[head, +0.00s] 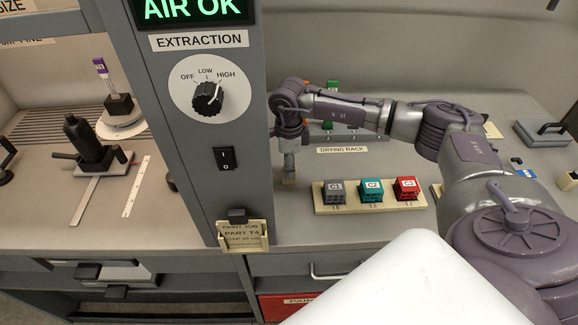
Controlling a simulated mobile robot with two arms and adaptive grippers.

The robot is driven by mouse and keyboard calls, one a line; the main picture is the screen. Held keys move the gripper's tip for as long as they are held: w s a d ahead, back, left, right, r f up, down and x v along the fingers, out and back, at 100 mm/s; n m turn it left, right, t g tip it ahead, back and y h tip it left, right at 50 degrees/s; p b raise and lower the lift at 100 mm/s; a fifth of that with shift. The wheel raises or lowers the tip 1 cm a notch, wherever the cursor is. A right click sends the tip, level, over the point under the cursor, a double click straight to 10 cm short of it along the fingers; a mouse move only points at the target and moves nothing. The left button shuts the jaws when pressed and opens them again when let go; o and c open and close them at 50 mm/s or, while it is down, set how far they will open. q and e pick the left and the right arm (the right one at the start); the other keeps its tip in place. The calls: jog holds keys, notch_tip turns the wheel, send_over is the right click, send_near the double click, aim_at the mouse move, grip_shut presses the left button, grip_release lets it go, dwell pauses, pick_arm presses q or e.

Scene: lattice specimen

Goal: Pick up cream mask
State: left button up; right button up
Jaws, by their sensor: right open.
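I cannot pick out a cream mask with certainty. My right gripper (289,166) points down at the counter just right of the grey column, left of the block tray. It is open. A small pale patch shows at its fingertips; I cannot tell whether it is part of the gripper or a separate thing. My left gripper is not in view.
A cream tray (385,207) holds grey C1 (335,192), teal C2 (371,191) and red C3 (406,189) blocks. The grey column (208,150) carries the extraction knob (207,98). A drying rack (343,139) stands behind. A black bottle (78,135) stands left.

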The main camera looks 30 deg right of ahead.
jog(key=shift+w+f, duration=0.15)
jog(key=shift+f, duration=1.1)
jog(key=c, duration=0.9)
jog(key=shift+r, duration=0.2)
